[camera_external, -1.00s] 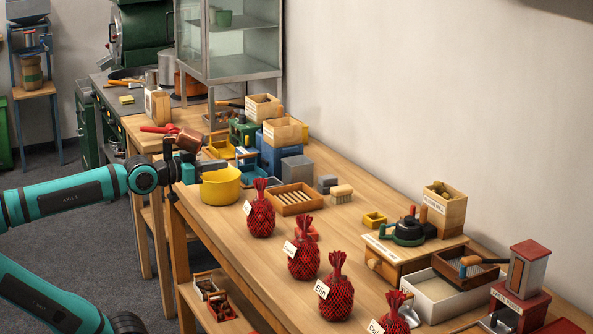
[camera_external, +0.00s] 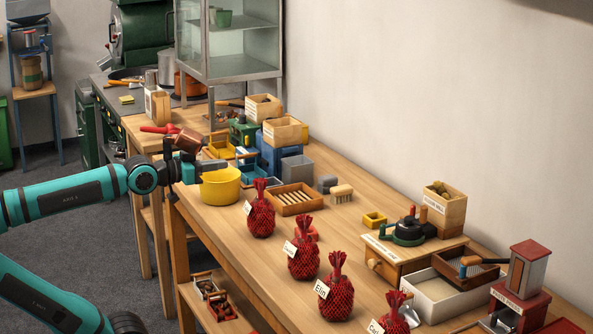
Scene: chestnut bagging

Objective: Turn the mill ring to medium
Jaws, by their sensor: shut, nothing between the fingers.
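A wooden box (camera_external: 392,262) with a paper label stands toward the right of the table. On it sits a round black piece with a dark green ring (camera_external: 403,236) around its base and a reddish upright handle; this may be the mill. Its markings are too small to read, so I cannot tell the ring's setting. My gripper (camera_external: 222,165) is shut and empty, above and beside the yellow pot (camera_external: 221,190) at the table's left edge, well away from the ring.
Several red net bags (camera_external: 303,258) with name tags stand along the front edge. A red-and-grey device (camera_external: 527,270) stands at the right end. A white tray (camera_external: 436,294), a slatted wooden tray (camera_external: 296,211) and a brush (camera_external: 342,192) lie between. The middle back is mostly clear.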

